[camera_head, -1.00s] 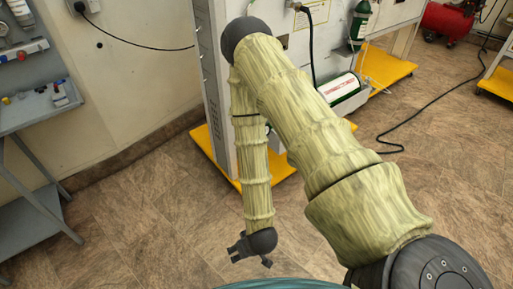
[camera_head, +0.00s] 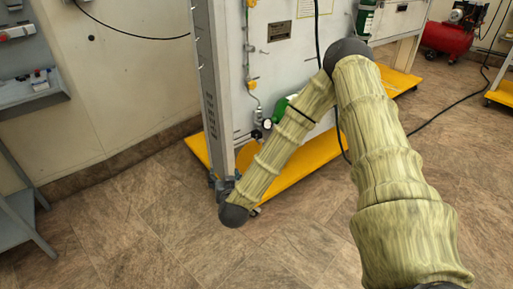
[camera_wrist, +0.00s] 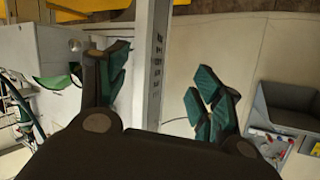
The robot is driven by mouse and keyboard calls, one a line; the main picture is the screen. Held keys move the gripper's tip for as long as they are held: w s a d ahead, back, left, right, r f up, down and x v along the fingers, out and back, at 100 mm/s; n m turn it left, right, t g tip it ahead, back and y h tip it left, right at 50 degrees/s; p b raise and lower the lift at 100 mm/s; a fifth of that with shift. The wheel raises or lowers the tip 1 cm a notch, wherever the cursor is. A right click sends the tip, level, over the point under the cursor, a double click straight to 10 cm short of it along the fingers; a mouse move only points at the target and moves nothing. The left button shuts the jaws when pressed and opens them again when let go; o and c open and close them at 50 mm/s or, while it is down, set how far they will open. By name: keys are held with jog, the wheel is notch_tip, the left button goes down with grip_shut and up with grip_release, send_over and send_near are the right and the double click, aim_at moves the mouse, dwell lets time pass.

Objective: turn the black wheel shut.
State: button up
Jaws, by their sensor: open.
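The black wheel cannot be made out for certain. In the head view a small round dark-rimmed part (camera_head: 267,124) sits beside a green cylinder (camera_head: 279,110) low on the white panel, partly hidden by my arm. My gripper (camera_wrist: 158,78) is open in the wrist view, with its two green-padded fingers spread apart and nothing between them. Behind the fingers is the panel's grey upright post (camera_wrist: 151,65). In the head view my gripper is small and dark near the post's foot, mostly hidden behind my wrist joint.
The white panel (camera_head: 285,60) stands on a yellow base (camera_head: 305,160). A grey bench (camera_head: 30,92) is at the left. A black hose (camera_head: 317,35) hangs down the panel. A red compressor (camera_head: 447,38) stands at the back right. The tiled floor in front is clear.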

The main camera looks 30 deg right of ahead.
jog(key=w+d+m+h+b, duration=0.3)
jog(key=d+h+b, duration=0.15)
jog(key=d, duration=0.25)
jog(key=m+h+b, duration=0.3)
jog(key=h+b, duration=0.1)
jog(key=b, duration=0.1)
send_near(257, 135)
jog(key=shift+g+y, duration=0.25)
jog(key=shift+g, duration=0.05)
jog(key=b+x, duration=0.1)
jog(key=x, duration=0.2)
jog(key=b+x, duration=0.1)
jog(key=x, duration=0.2)
jog(key=b+x, duration=0.1)
jog(key=x, duration=0.2)
jog(key=shift+r+b, duration=0.3)
jog(key=shift+w+d+r, duration=0.1)
jog(key=shift+w+d, duration=0.35)
jog(key=shift+w, duration=0.1)
jog(key=shift+n, duration=0.3)
jog(key=c, duration=1)
jog(key=shift+c, duration=0.2)
